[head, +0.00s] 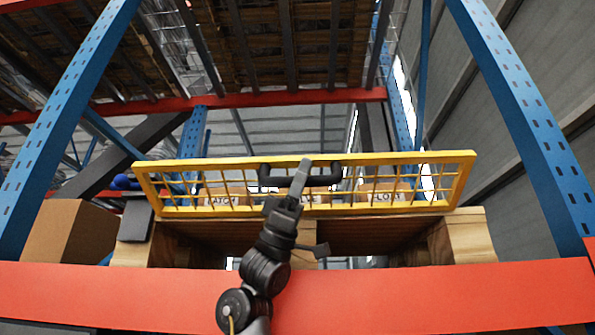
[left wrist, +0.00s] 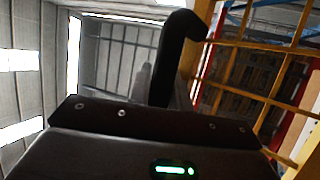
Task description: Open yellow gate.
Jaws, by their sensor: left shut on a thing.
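The yellow gate (head: 405,157) is a wide mesh frame standing along the front of a wooden pallet on the rack. A black U-shaped handle (head: 322,181) is fixed at the middle of its upper part. My left gripper (head: 302,172) reaches up from below and is shut on the handle near its middle. In the left wrist view the handle (left wrist: 176,58) rises beyond the gripper body, with the gate's yellow mesh (left wrist: 262,47) on the right; the fingertips are mostly hidden there. My right gripper is in neither view.
An orange-red beam (head: 420,295) crosses in front below the pallet (head: 465,238). Blue uprights (head: 75,115) (head: 525,120) stand at both sides. A cardboard box (head: 68,232) is at left. Labelled boxes (head: 388,194) sit behind the mesh. A loaded shelf is overhead.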

